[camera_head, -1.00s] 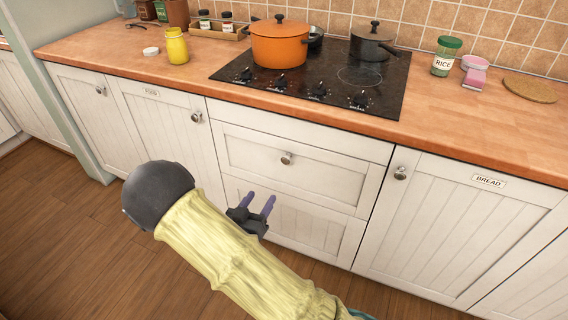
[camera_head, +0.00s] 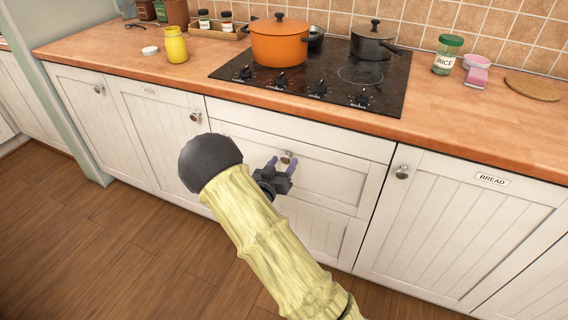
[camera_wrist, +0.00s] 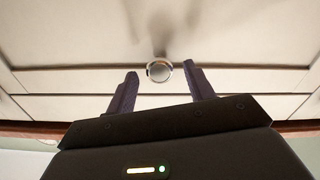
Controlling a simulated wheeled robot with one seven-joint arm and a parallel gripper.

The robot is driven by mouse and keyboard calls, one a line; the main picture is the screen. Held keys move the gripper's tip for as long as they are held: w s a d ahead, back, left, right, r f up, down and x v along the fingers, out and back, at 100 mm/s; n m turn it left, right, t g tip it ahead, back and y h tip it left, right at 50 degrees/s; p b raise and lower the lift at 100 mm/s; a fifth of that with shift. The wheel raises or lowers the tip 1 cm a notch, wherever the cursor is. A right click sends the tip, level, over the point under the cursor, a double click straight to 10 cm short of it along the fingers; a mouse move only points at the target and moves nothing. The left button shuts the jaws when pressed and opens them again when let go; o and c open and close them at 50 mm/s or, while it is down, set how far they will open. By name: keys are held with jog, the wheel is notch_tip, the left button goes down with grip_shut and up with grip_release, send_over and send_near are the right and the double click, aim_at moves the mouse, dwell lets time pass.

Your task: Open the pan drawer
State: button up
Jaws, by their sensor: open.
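Two white panelled drawers sit under the hob. The upper drawer (camera_head: 335,173) is shut and has a round metal knob (camera_head: 287,155), which also shows in the wrist view (camera_wrist: 160,71). The lower drawer (camera_head: 322,228) is shut and partly hidden behind my arm; no knob of it shows. No label shows which is the pan drawer. My gripper (camera_head: 282,163) is open and empty in front of the upper drawer. In the wrist view the knob lies between the purple fingertips and appears just beyond them; contact cannot be told.
Cupboard doors flank the drawers: one labelled food (camera_head: 148,115) at left, one labelled bread (camera_head: 455,215) at right. The wooden counter (camera_head: 470,130) overhangs above. The black hob (camera_head: 315,85) carries an orange pot (camera_head: 278,42) and a dark pan (camera_head: 370,42). The floor in front is clear.

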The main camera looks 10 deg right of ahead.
jog(key=shift+w+d, duration=0.45)
jog(key=shift+w, duration=0.15)
